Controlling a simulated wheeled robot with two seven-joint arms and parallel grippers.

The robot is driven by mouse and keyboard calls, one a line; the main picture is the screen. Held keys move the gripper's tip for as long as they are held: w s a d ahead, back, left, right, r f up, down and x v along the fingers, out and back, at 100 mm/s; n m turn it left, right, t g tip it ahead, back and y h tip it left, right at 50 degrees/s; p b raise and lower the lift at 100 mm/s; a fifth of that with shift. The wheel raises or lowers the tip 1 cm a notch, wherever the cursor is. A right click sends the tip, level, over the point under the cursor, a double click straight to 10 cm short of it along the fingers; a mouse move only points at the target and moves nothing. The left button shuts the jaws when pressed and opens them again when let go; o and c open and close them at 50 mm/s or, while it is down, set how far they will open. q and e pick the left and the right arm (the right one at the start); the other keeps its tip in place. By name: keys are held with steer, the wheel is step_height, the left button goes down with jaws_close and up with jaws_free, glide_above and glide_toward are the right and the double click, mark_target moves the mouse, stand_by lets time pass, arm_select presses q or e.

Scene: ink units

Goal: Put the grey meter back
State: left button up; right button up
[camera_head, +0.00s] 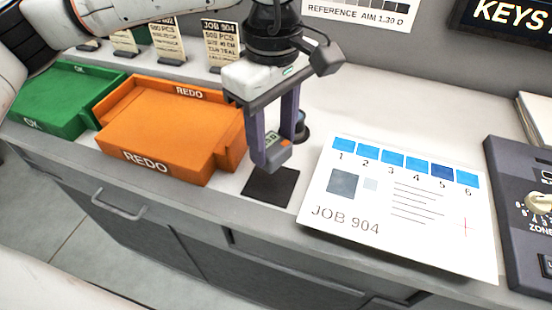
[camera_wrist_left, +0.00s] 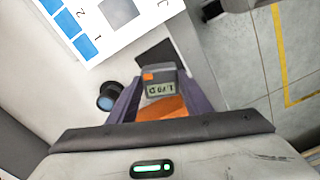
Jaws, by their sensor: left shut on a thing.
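The grey meter (camera_head: 273,150) has a small display and an orange button. It is between the fingers of my left gripper (camera_head: 274,148), which is shut on it. In the left wrist view the meter (camera_wrist_left: 159,84) shows its display between the two purple fingers of the gripper (camera_wrist_left: 158,95). A dark square mat (camera_head: 271,186) lies on the counter just below the meter. Its edge also shows in the left wrist view (camera_wrist_left: 154,54). The meter appears held above the counter, near the mat. My right gripper is not in view.
An orange REDO tray (camera_head: 170,128) stands left of the gripper, with a green OK tray (camera_head: 62,100) beyond it. The JOB 904 sheet (camera_head: 398,205) lies to the right. A small dark round object (camera_head: 301,130) stands behind the gripper. A dark ZONE console (camera_head: 520,200) is at far right.

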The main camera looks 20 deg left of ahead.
mark_target(273, 164)
arm_select(q)
steer(key=shift+s+f, duration=0.2)
steer(key=shift+f, duration=0.9)
step_height(273, 164, down, 4)
steer(key=shift+r+p, duration=0.1)
steer(key=shift+p, duration=0.2)
steer(key=shift+w+f+b, duration=0.1)
steer(key=shift+f+b, duration=0.2)
steer(key=shift+f, duration=0.1)
steer(key=o, duration=1.1)
steer(key=shift+r, duration=0.1)
step_height(273, 164, up, 12)
steer(key=shift+r, duration=0.15)
steer(key=shift+d, duration=0.1)
